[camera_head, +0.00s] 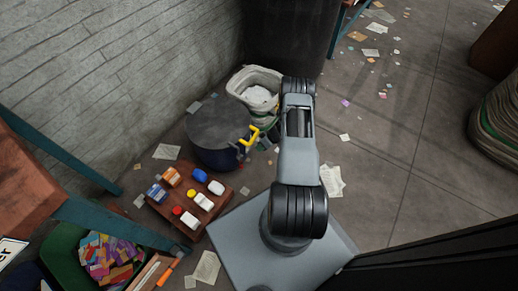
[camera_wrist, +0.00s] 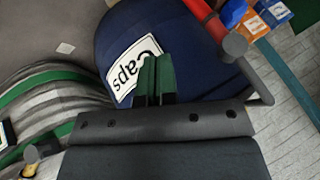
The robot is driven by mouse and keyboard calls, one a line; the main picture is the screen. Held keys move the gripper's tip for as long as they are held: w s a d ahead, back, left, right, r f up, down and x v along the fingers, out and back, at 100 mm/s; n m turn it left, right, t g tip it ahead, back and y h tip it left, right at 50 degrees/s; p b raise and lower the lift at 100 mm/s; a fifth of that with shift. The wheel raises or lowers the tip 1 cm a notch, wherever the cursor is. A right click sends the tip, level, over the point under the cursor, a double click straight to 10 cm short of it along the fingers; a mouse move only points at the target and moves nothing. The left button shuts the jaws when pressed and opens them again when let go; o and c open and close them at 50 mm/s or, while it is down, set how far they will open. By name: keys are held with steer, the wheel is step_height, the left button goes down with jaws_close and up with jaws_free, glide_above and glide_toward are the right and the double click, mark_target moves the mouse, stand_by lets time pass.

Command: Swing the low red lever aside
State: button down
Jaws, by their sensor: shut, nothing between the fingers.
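In the wrist view, the red lever (camera_wrist: 204,17) runs along the side of a dark blue drum (camera_wrist: 190,60) with a white "Caps" label (camera_wrist: 125,72). A grey round knob sits at the lever's near end, with a bar running on from it towards the lower right. My gripper (camera_wrist: 154,62) is shut and empty, its green fingers in front of the label, left of the lever and apart from it. In the head view, a small red part (camera_head: 242,144) shows beside the drum (camera_head: 216,157), below a yellow handle (camera_head: 254,134).
A wooden tray (camera_head: 181,229) with small bottles and boxes lies in front of the drum. A white bin (camera_head: 240,80) stands behind it, near the brick wall. A green crate (camera_head: 64,240) of colourful scraps is at lower left. Open floor lies to the right, with scattered papers.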

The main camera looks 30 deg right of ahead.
mark_target(241, 163)
steer(key=w+a+f+b, duration=0.1)
steer(key=a+f+b, duration=0.2)
steer(key=a+f, duration=0.3)
steer(key=shift+a, duration=1)
steer(key=shift+d, duration=0.1)
steer(key=shift+f, duration=0.1)
